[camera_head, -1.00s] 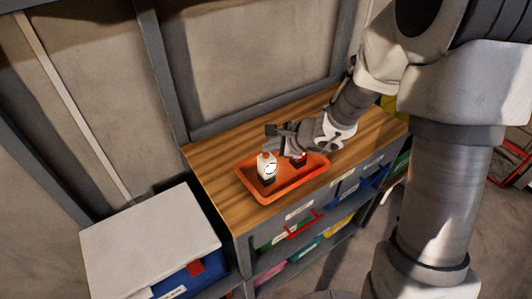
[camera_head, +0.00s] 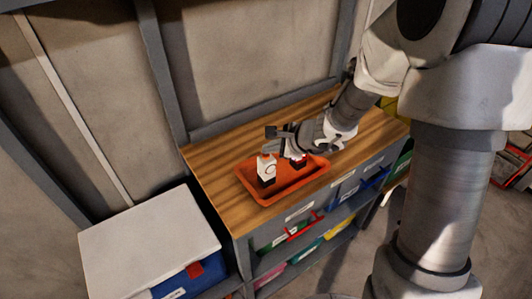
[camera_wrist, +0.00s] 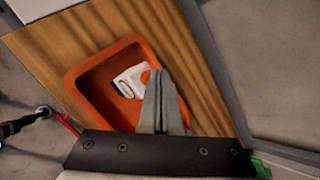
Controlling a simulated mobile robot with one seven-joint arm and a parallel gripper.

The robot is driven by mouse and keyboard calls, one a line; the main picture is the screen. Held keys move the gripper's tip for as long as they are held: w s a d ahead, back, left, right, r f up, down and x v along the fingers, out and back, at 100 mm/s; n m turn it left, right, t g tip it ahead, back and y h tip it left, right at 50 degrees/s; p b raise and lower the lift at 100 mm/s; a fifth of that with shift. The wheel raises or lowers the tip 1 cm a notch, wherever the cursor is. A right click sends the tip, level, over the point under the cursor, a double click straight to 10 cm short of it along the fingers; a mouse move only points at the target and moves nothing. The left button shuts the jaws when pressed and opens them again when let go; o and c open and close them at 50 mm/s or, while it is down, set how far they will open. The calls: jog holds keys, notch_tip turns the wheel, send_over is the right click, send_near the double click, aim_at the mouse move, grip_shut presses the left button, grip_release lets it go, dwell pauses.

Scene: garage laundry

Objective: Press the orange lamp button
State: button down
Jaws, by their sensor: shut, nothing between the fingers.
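A small white device (camera_head: 266,170) with an orange top and a dark base stands in an orange tray (camera_head: 262,197) on a wooden top. In the wrist view, the white device (camera_wrist: 128,82) shows an orange round part (camera_wrist: 145,76), partly covered by my fingers. My gripper (camera_wrist: 161,75) is shut and empty, its tips over the tray next to that orange part. In the head view my gripper (camera_head: 290,152) is just right of the white device; contact cannot be told.
The wooden bench top (camera_head: 215,160) is clear around the tray. A wall with grey posts (camera_head: 170,75) rises behind it. A white-lidded blue box (camera_head: 150,235) stands at the left. Shelves with coloured bins (camera_head: 300,228) are below the bench top.

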jog(key=shift+r+p, duration=0.3)
jog(key=shift+r, duration=0.45)
jog(key=shift+r+p, duration=2.1)
jog(key=shift+r, duration=0.9)
